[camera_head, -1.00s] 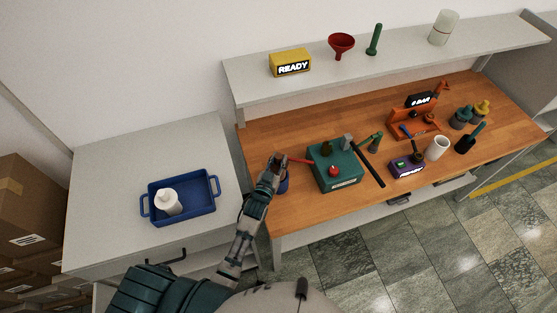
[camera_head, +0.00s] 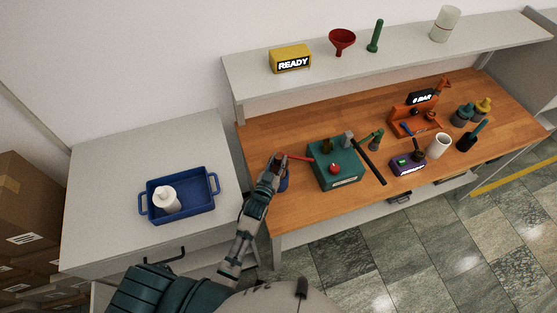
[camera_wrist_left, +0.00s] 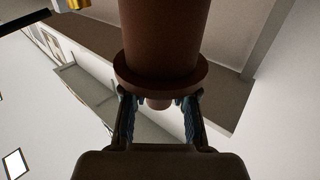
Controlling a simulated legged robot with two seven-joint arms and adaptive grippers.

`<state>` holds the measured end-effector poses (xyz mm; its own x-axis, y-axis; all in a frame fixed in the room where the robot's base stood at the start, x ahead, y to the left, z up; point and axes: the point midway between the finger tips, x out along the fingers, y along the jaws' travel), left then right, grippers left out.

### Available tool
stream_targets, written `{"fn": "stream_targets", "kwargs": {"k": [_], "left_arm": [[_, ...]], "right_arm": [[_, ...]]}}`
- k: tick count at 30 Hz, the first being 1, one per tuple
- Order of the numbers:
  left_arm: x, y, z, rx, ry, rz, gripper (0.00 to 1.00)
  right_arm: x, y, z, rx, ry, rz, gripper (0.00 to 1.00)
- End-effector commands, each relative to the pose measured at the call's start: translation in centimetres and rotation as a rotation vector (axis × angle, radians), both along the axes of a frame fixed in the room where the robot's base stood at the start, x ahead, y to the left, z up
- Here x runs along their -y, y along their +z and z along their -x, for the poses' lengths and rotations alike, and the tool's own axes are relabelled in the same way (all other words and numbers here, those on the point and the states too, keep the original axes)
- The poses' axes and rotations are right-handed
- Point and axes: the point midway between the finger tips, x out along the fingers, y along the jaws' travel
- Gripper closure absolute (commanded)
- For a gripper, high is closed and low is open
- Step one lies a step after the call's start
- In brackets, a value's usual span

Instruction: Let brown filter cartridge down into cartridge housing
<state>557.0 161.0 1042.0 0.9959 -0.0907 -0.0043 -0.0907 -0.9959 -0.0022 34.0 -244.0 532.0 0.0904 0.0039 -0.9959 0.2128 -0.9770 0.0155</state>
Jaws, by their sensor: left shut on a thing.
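The brown filter cartridge (camera_wrist_left: 160,45) fills the upper middle of the left wrist view, with a wide flange near the gripper. My left gripper (camera_wrist_left: 158,98) is shut on the cartridge's narrower end beside this flange. In the head view my left gripper (camera_head: 276,163) is at the left end of the wooden bench, and the cartridge is hard to make out there. A dark blue round thing (camera_head: 284,183), perhaps the cartridge housing, shows partly behind the gripper. I cannot tell whether the cartridge is in it or above it. My right gripper is not in view.
A green machine (camera_head: 337,170) with a red arm reaching toward my left gripper stands close on the right. A blue tray (camera_head: 190,207) with a white bottle (camera_head: 166,199) is on the grey cabinet at left. A shelf (camera_head: 385,62) runs above the bench.

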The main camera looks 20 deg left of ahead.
Motion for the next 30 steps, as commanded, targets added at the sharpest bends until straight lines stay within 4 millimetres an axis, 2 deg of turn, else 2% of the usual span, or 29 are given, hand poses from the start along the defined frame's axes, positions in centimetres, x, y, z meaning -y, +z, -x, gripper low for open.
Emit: {"fn": "stream_targets", "kwargs": {"k": [30], "left_arm": [[0.0,-2.6,0.0,0.002,0.000,0.000,1.00]], "right_arm": [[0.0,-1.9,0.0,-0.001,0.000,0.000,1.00]]}}
